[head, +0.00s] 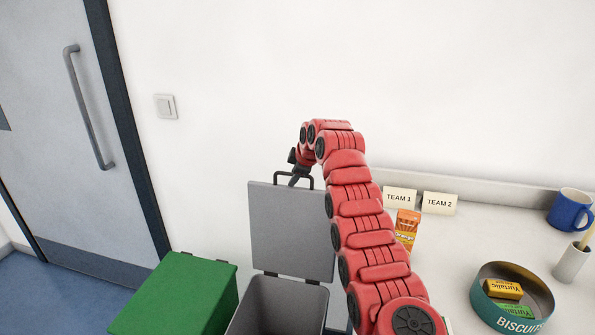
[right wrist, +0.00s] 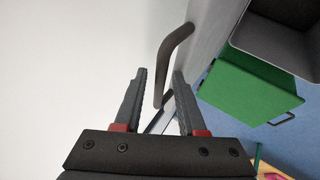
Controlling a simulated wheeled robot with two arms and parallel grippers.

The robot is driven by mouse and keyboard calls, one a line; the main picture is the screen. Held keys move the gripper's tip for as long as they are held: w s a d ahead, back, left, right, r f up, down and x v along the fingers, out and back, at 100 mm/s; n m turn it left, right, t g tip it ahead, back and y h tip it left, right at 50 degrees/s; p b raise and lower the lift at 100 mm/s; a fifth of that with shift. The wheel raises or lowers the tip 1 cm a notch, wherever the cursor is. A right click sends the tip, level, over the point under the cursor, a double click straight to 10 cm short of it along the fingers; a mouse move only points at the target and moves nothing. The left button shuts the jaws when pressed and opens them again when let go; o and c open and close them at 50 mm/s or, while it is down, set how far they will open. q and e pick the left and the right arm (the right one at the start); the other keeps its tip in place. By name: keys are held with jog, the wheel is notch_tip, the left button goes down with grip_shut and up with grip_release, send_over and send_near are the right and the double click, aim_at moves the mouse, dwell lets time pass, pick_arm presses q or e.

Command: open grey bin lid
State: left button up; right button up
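The grey bin (head: 285,308) stands low in the head view with its grey lid (head: 288,232) swung up, nearly upright, so the inside shows. The lid's dark handle (head: 311,180) is on its top edge. My right gripper (head: 297,176) is at this handle, partly hidden by my red wrist. In the right wrist view my right gripper (right wrist: 158,84) has its fingers apart, with the handle (right wrist: 172,58) between them; a gap shows on the left side. The lid (right wrist: 213,32) and bin (right wrist: 272,42) are also there. My left gripper is out of view.
A green bin (head: 180,295) with its lid shut stands left of the grey bin. A door (head: 80,130) is at far left. At right, a worktop holds a biscuit tin (head: 512,318), blue mug (head: 571,210), orange carton (head: 406,228) and two team cards. A wall is behind.

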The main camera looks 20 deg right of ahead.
jog(key=shift+s, duration=0.1)
jog(key=b+v, duration=0.2)
jog(key=v, duration=1.5)
jog(key=shift+b, duration=0.3)
jog(key=shift+d, duration=0.1)
